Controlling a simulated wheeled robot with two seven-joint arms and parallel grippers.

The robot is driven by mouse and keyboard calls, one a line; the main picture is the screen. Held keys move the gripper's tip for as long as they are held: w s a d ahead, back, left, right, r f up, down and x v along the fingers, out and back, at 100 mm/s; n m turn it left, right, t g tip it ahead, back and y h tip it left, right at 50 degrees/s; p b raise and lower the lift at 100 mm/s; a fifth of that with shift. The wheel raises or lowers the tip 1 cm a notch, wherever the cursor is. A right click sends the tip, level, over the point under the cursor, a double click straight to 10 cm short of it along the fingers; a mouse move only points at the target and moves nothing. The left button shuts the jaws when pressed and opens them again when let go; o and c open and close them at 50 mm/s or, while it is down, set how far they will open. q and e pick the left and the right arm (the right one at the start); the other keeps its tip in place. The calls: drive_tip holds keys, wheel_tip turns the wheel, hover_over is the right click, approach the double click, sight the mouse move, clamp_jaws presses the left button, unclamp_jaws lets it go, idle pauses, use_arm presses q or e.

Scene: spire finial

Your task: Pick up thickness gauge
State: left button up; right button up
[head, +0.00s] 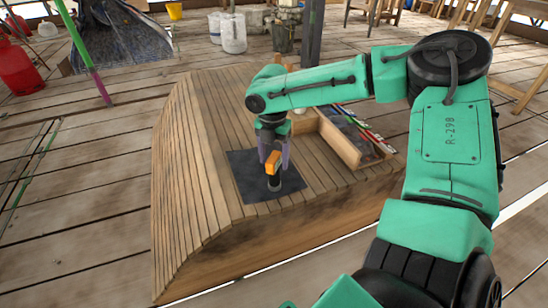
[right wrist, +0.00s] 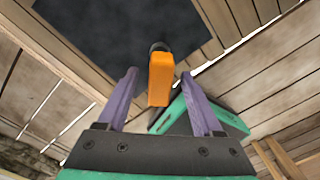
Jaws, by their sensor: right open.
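The thickness gauge (head: 272,166) is orange with a black lower part and appears upright on a dark square mat (head: 249,190) on a curved wooden platform. In the right wrist view the orange gauge (right wrist: 160,80) shows between the two purple fingers, with a visible gap on each side. My right gripper (head: 274,158) points down at the gauge from above and is open. It also shows in the right wrist view (right wrist: 160,76). The fingers partly cover the gauge in the head view. My left gripper is in neither view.
A wooden tray (head: 341,143) with coloured strips stands on the platform (head: 190,150), close to the right of my right gripper. A red gas cylinder (head: 17,68) and a white canister (head: 233,33) stand on the plank floor. The platform's left side is bare.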

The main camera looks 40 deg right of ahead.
clamp_jaws()
drive_tip(key=shift+r, duration=0.1)
